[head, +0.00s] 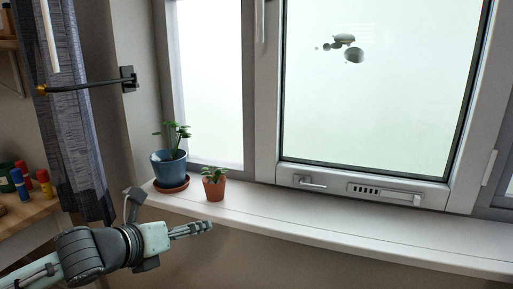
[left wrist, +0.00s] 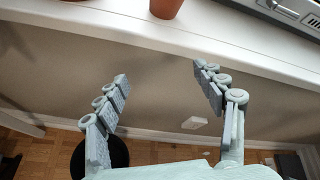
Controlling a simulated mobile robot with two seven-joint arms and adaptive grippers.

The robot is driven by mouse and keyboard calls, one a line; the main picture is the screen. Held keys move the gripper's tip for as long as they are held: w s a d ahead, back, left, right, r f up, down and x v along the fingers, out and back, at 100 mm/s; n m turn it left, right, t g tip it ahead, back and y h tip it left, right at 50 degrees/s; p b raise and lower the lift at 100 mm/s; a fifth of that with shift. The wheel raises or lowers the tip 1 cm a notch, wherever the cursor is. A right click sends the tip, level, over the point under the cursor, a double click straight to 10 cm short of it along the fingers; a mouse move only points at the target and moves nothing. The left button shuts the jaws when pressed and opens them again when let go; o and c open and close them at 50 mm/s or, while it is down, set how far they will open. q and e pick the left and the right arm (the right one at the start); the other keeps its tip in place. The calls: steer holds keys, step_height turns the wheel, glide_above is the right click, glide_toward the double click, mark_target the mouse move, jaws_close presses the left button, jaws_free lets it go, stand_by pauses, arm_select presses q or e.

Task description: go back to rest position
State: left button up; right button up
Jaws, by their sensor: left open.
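My left gripper (head: 192,229) comes in from the left in the head view, in front of the white windowsill. In the left wrist view its two fingers (left wrist: 160,82) are spread apart with nothing between them. The fingertips are just short of the sill's front edge and below a terracotta pot. My right gripper is not in the head view.
The windowsill (head: 330,232) holds a blue pot (head: 168,169) on a saucer and a small terracotta pot (head: 214,189), also in the left wrist view (left wrist: 166,8). A wooden shelf (head: 30,212) with several coloured bottles stands left. A dark round object (left wrist: 100,155) is on the floor.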

arm_select(q)
steer(key=s+a+f+n+g+y, duration=0.1)
steer(key=s+a+f+n+y, duration=0.15)
steer(key=f+n, duration=0.75)
steer(key=s+a+f+n+g+y, duration=0.1)
steer(key=s+f+n, duration=0.2)
steer(key=f+n, duration=0.6)
steer(key=s+a+f+n+g+y, duration=0.1)
steer(key=s+a+f+n+g, duration=0.2)
steer(key=s+f+n, duration=0.4)
steer(key=s+a+f+n+g+y, duration=0.2)
steer(key=s+a+f+n, duration=0.3)
steer(key=s+f, duration=0.5)
steer(key=s+n, duration=0.2)
steer(key=shift+s+a+g, duration=0.15)
steer(key=shift+s+g, duration=0.15)
steer(key=shift+g, duration=0.1)
steer(key=shift+f, duration=0.1)
